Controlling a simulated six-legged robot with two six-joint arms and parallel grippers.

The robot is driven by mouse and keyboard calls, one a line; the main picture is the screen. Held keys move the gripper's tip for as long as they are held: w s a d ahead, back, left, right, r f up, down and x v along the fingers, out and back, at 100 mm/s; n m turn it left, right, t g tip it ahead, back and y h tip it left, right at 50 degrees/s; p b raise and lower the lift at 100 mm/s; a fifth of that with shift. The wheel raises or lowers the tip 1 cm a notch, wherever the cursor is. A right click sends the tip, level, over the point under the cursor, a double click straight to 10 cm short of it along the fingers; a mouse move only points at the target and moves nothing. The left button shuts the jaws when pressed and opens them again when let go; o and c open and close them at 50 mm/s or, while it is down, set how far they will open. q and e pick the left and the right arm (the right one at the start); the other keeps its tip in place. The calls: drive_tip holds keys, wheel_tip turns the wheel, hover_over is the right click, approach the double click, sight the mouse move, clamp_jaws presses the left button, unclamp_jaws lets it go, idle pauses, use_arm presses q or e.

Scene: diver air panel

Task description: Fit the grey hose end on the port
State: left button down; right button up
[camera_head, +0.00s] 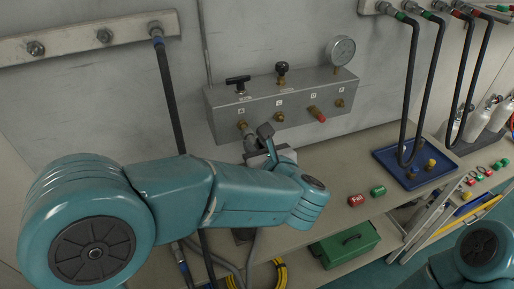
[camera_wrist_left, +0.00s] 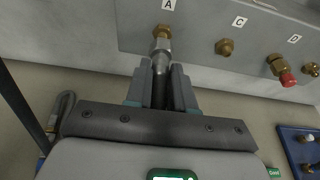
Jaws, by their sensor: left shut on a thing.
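My left gripper (camera_wrist_left: 161,88) is shut on the hose end (camera_wrist_left: 161,52), a silver-grey fitting on a dark hose, in the left wrist view. The fitting points up at the brass port (camera_wrist_left: 162,32) under label A and appears to meet it; I cannot tell whether it is seated. In the head view the left gripper (camera_head: 262,142) is just below the port (camera_head: 242,125) at the left of the grey panel (camera_head: 225,117). My wrist hides most of the hose there. My right gripper is out of view.
Beside the port are a bare brass port (camera_wrist_left: 225,47) and a red-capped one (camera_wrist_left: 287,78). A gauge (camera_head: 341,50) tops the panel. Red (camera_head: 356,200) and green (camera_head: 378,191) caps lie on the bench. A blue tray (camera_head: 388,158) and hanging black hoses are at right.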

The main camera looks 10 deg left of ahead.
use_arm(q)
drive_tip(key=shift+w+a, duration=0.45)
drive_tip(key=shift+w, duration=0.2)
idle(0.3)
drive_tip(key=shift+w+a+r+b, duration=0.15)
drive_tip(key=shift+r+b, duration=0.1)
drive_tip(key=shift+b, duration=0.05)
idle(0.3)
